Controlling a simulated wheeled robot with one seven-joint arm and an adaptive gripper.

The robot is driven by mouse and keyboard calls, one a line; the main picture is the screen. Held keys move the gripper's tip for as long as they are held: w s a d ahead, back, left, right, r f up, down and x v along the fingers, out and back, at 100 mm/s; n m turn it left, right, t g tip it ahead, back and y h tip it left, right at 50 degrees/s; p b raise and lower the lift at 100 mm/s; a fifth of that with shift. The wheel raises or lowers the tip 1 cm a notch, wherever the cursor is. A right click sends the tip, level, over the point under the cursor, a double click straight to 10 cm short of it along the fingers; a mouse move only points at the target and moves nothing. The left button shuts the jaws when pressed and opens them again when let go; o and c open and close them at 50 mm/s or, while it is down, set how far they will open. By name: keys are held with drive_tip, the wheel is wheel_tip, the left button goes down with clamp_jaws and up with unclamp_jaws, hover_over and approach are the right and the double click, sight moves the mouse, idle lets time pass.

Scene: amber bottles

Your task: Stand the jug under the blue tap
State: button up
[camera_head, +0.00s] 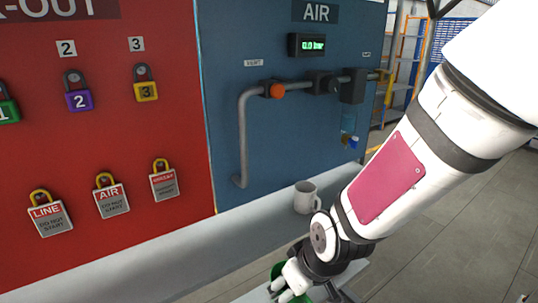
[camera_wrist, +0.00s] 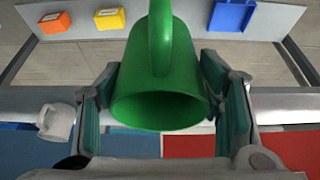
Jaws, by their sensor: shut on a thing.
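A green jug (camera_wrist: 160,60) fills the middle of the wrist view, its open mouth toward the camera and its handle at the top. My gripper (camera_wrist: 162,108) has a finger on each side of it and is shut on it. In the head view my gripper (camera_head: 292,281) is at the bottom edge, and only a bit of the green jug (camera_head: 277,270) shows beside it. A small blue tap (camera_head: 353,144) hangs low on the right of the blue AIR panel, partly close to my arm. The jug is below and left of it in the picture.
A pale mug (camera_head: 305,198) stands on the grey ledge (camera_head: 250,233) below the panel; it also shows in the wrist view (camera_wrist: 55,122). Padlocks hang on the red board (camera_head: 110,140). In the wrist view, an orange box (camera_wrist: 55,23), a yellow box (camera_wrist: 109,19) and a blue tray (camera_wrist: 232,14) sit opposite.

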drive_tip(key=shift+w+d+f+m, duration=0.1)
drive_tip(key=shift+w+d+m, duration=0.1)
drive_tip(key=shift+w, duration=0.5)
drive_tip(key=shift+w+d+f+m, duration=0.1)
drive_tip(key=shift+w+d+m, duration=0.1)
drive_tip(key=shift+w, duration=0.45)
drive_tip(key=w+d+f+m+h, duration=0.1)
drive_tip(key=w+d+f+m, duration=0.2)
drive_tip(key=w+d, duration=0.3)
drive_tip(key=w+d+f+m+h, duration=0.1)
drive_tip(key=w+d+f+m, duration=0.2)
drive_tip(key=w+d, duration=0.4)
drive_tip(key=shift+w+d+t+h, duration=0.2)
drive_tip(key=shift+w+t+h, duration=0.15)
drive_tip(key=shift+w, duration=0.9)
